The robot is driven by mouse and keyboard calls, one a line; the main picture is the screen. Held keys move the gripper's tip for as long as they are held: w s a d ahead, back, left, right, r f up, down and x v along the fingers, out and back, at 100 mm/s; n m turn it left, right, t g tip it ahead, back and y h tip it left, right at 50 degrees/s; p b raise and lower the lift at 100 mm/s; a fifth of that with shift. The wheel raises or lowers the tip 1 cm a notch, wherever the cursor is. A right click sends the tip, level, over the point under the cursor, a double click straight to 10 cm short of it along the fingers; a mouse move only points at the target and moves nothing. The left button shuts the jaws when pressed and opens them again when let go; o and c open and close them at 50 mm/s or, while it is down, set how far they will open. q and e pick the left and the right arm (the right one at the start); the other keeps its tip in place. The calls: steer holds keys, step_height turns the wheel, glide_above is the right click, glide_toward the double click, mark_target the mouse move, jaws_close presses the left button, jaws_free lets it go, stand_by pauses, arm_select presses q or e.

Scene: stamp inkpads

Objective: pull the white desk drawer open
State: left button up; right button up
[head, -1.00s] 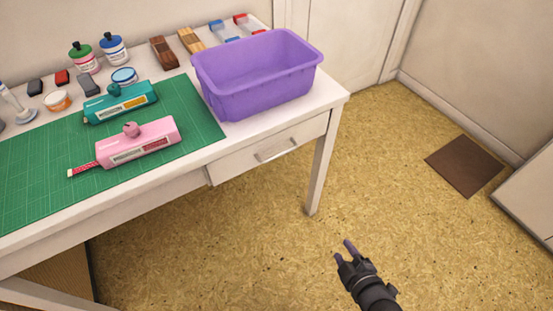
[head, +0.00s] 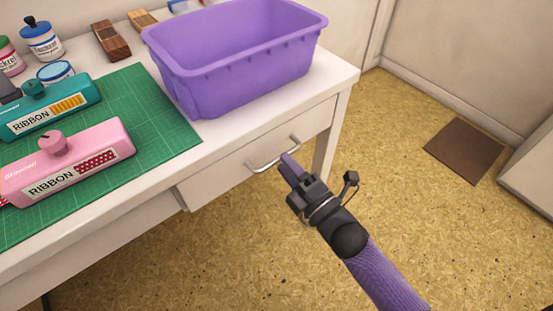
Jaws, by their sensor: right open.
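The white desk drawer (head: 222,177) is set in the desk's front under the purple bin, and its front looks flush with the desk. Its metal bar handle (head: 262,166) runs across the drawer front. My right gripper (head: 289,162) is open, with its fingertips at the right part of the handle. They overlap the handle in the picture; I cannot tell whether they touch it or are around it. My left gripper is not in view.
A purple bin (head: 245,73) stands on the desk above the drawer. Pink (head: 68,160) and teal (head: 52,108) ribbon dispensers sit on a green cutting mat (head: 160,135). The desk leg (head: 325,140) stands right of the drawer. The floor in front is clear.

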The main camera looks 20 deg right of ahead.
steer(key=shift+b+x, duration=0.3)
steer(key=shift+x, duration=1.05)
jaws_close()
stand_by(0.4)
